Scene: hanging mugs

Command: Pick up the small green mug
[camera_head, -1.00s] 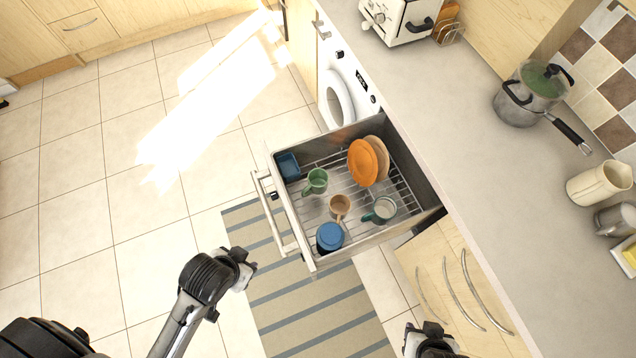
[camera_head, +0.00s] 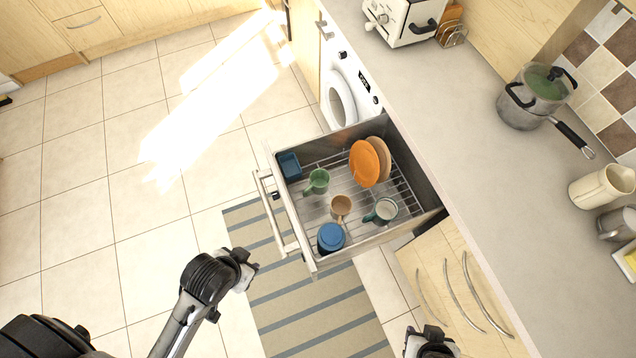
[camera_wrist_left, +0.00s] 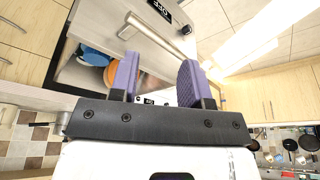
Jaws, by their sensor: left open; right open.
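The small green mug (camera_head: 318,180) stands on the wire rack of the pulled-out drawer (camera_head: 287,222), near its left side. My right gripper (camera_head: 432,340) is at the bottom edge, partly cut off, below the drawer and empty.
Orange plates (camera_head: 364,163), a blue container (camera_head: 289,165) and a blue lidded item (camera_head: 330,237) share the drawer. The drawer's bar handle (camera_head: 273,212) juts out toward the left arm. The counter (camera_head: 470,130) holds a pot (camera_head: 530,98) and a jug (camera_head: 600,185).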

